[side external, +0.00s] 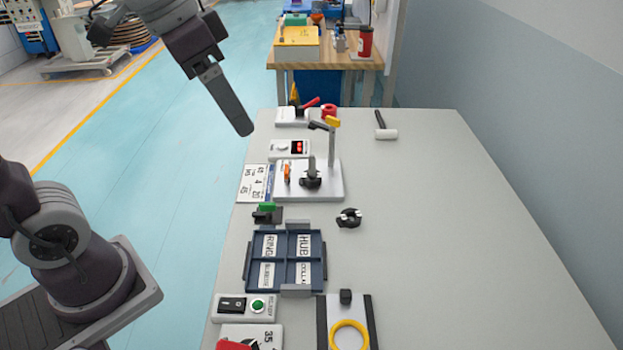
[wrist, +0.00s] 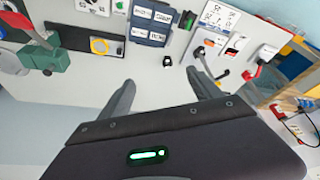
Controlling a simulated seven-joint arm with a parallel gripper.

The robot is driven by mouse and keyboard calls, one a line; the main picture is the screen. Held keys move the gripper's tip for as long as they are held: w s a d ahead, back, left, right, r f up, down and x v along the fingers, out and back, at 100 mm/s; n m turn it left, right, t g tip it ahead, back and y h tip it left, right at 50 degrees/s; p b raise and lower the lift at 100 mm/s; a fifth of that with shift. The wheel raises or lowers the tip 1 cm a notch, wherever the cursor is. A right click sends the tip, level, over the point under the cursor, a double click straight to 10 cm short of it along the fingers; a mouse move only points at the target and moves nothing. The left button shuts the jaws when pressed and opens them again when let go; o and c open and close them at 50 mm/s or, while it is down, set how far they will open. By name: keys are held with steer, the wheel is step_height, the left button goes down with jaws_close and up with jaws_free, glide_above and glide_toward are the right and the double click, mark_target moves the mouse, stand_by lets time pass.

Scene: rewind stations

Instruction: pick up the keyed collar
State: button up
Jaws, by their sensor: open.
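A small round black part with white patches, which looks like the keyed collar (side external: 349,217), lies on the grey table right of the blue tray. In the wrist view the collar (wrist: 167,60) shows small, beyond the gap between my fingers. The tray (side external: 325,262) has several compartments with labels; RING, HUB and COLLAR can be read. My gripper (side external: 243,130) is high at the upper left in the side view, well apart from the collar. In the wrist view my gripper (wrist: 160,82) has its two fingers spread with nothing between them.
A white fixture plate (side external: 332,190) with an upright post and black lever stands beyond the collar. A black-railed station with a yellow ring (side external: 349,336) is nearer. A white-headed hammer (side external: 385,133) lies at the back. The table right of the collar is clear.

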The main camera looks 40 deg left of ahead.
steer(key=w+a+f+m+g, duration=0.1)
steer(key=w+a+f+m, duration=0.1)
steer(key=w, duration=0.4)
steer(key=w+a+f+m, duration=0.1)
steer(key=w+a+f, duration=0.1)
steer(key=w, duration=0.5)
steer(key=m+g+y, duration=0.1)
steer(key=m+g, duration=0.2)
steer(key=m, duration=0.6)
glide_above(312, 170)
steer(key=f, duration=2.1)
steer(key=shift+w+a+f, duration=0.15)
steer(key=shift+w+a, duration=0.15)
steer(key=shift+w, duration=0.1)
step_height(312, 170, down, 8)
steer(key=shift+a+f, duration=0.1)
steer(key=c, duration=1.6)
